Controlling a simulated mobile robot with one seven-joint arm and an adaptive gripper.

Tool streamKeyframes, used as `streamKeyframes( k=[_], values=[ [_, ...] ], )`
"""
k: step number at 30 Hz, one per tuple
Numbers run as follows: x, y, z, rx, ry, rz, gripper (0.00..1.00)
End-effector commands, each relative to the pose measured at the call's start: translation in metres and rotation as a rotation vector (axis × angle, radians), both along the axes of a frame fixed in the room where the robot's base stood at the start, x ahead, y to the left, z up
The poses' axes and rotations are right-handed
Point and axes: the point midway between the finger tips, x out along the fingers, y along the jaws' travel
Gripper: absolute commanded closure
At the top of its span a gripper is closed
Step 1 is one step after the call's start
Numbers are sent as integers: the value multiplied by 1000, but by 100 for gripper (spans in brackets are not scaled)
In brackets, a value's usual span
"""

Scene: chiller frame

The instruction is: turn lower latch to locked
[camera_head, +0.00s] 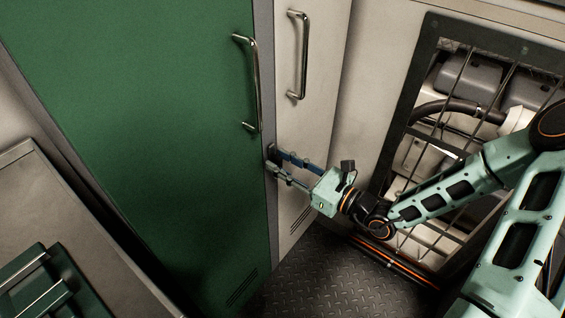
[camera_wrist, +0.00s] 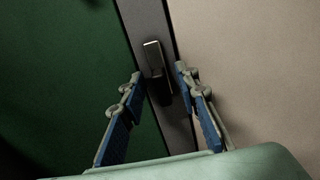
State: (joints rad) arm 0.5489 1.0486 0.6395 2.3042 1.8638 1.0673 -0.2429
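The latch (camera_wrist: 155,62) is a small dark handle with a paler end face. It sits on the dark frame strip (camera_wrist: 140,14) between the green door (camera_wrist: 60,70) and a beige panel. It stands roughly along the strip, slightly tilted in the wrist view. My gripper (camera_wrist: 159,73) is open, with one blue-padded finger on each side of the latch. Gaps show between the fingers and the latch, so I see no grip on it. In the head view my gripper (camera_head: 273,160) reaches the green door's right edge, below its handle; the latch is hard to tell from the fingertips there.
The green door has a metal handle (camera_head: 254,84). The beige door beside it has another handle (camera_head: 301,54). A barred opening (camera_head: 424,62) with machinery is at the right, behind my arm. A grey counter (camera_head: 52,212) stands at lower left. Patterned floor (camera_head: 322,270) lies below.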

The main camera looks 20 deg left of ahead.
Motion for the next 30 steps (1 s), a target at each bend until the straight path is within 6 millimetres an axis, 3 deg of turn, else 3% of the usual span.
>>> streamKeyframes(
  k=[2,10,20,30],
  values=[
    [0,0,0,0,0,0,71],
    [0,0,0,0,0,0,100],
    [0,0,1,6,15,0,100],
    [3,-2,5,75,181,-1,100]
  ],
)
